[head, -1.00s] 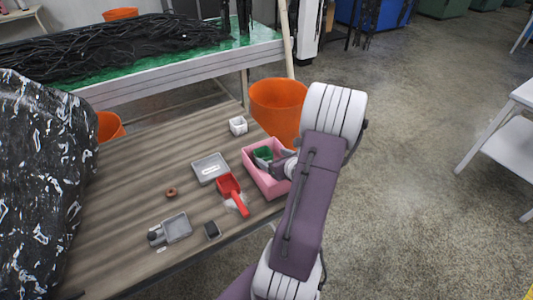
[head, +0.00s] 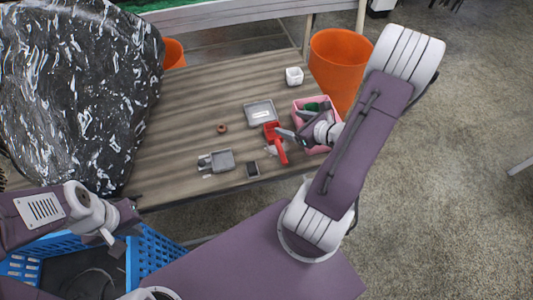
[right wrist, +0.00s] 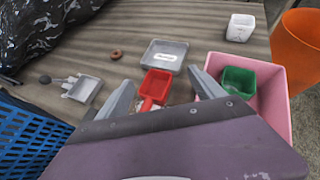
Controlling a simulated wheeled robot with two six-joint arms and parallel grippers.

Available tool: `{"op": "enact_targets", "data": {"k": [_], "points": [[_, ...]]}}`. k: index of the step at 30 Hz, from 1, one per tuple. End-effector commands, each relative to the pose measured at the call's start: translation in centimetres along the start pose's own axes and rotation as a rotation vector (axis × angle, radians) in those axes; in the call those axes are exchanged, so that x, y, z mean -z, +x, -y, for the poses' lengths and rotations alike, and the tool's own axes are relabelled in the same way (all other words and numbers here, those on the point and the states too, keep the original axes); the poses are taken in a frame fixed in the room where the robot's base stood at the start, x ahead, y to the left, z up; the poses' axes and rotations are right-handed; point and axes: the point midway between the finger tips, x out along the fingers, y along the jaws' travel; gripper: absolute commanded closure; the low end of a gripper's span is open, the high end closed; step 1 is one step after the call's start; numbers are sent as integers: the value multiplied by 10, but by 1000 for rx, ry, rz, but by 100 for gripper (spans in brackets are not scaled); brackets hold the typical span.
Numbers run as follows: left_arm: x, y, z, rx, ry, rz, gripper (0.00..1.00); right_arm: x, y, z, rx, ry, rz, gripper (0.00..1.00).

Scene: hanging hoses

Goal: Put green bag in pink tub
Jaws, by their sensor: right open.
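The pink tub (right wrist: 280,92) stands at the right end of the wooden table; it also shows in the head view (head: 297,106). The green bag (right wrist: 238,80), a small square shape with an open top, is inside the tub. In the head view my gripper partly hides the bag (head: 312,106). My right gripper (right wrist: 160,80) is open and empty, its fingers spread over the tub's left side and the red scoop (right wrist: 155,85). It also shows in the head view (head: 297,124). My left gripper (head: 123,217) is low at left; its jaws are unclear.
A grey tray (head: 260,113), a brown ring (head: 222,129), a grey dustpan-like piece (head: 221,160), a small dark box (head: 253,170) and a white cup (head: 294,76) are on the table. An orange bucket (head: 340,62) stands behind the tub. A blue crate (head: 155,254) is at front.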

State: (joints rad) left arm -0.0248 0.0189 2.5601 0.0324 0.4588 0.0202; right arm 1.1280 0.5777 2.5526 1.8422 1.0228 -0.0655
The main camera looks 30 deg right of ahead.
Motion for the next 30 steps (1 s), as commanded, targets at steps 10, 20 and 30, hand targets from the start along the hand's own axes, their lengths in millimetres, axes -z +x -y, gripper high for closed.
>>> {"op": "enact_targets", "data": {"k": [10,20,30], "points": [[0,0,0,0,0,0,100,32,-54,-199,-1220,-1855,-154,23],[0,0,0,0,0,0,100,3,-39,-185,-1292,-2608,-70,23],[3,-33,-1,0,0,0,100,-24,-56,-182,-1295,-2599,-72,23]]}}
